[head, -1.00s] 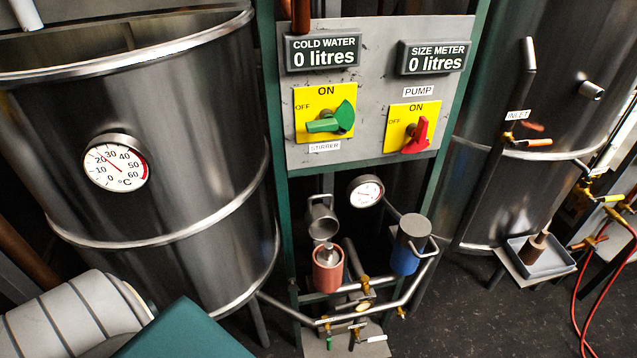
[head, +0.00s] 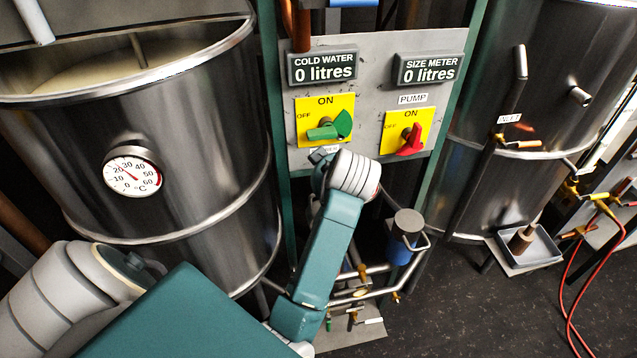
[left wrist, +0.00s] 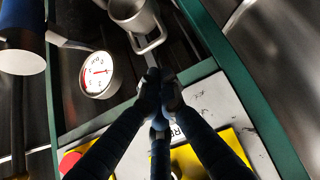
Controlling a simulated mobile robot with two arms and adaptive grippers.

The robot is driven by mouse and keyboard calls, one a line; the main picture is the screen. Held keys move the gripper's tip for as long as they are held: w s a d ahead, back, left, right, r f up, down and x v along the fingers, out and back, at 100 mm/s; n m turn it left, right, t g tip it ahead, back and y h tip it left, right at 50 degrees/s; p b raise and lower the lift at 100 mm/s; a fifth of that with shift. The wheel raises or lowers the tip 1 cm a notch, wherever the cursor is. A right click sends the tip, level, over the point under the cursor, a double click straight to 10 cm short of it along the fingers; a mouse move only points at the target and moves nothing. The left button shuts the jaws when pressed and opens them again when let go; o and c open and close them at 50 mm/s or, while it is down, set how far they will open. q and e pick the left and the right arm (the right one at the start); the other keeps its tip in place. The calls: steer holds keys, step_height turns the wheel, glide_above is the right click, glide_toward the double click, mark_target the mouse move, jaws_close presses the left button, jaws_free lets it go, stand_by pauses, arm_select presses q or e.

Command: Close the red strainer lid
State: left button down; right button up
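The metal strainer lid (left wrist: 130,12) shows in the left wrist view as an open grey cup with a loop handle, at the top. My left gripper (left wrist: 161,88) has its fingertips drawn together just below that handle in the picture; I see nothing between them, and cannot tell whether they touch the handle. In the head view my left arm reaches up in front of the strainers, with the gripper (head: 322,156) by the stirrer label, mostly hidden by the wrist. The red strainer body and its lid are hidden behind my arm there. My right gripper is not in view.
A blue strainer (head: 400,250) with its grey lid on stands right of my arm. A dial gauge (left wrist: 100,75) sits beside the lid. The control panel (head: 375,110) with green and red knobs is close to the gripper. A large tank (head: 200,180) stands left.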

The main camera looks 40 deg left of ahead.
arm_select(q)
steer(key=p+x, duration=0.2)
steer(key=x, duration=0.7)
steer(key=shift+a+f+p, duration=0.15)
steer(key=shift+a+p, duration=0.05)
steer(key=shift+p, duration=0.2)
steer(key=shift+w+f, duration=0.1)
steer(key=shift+f, duration=0.05)
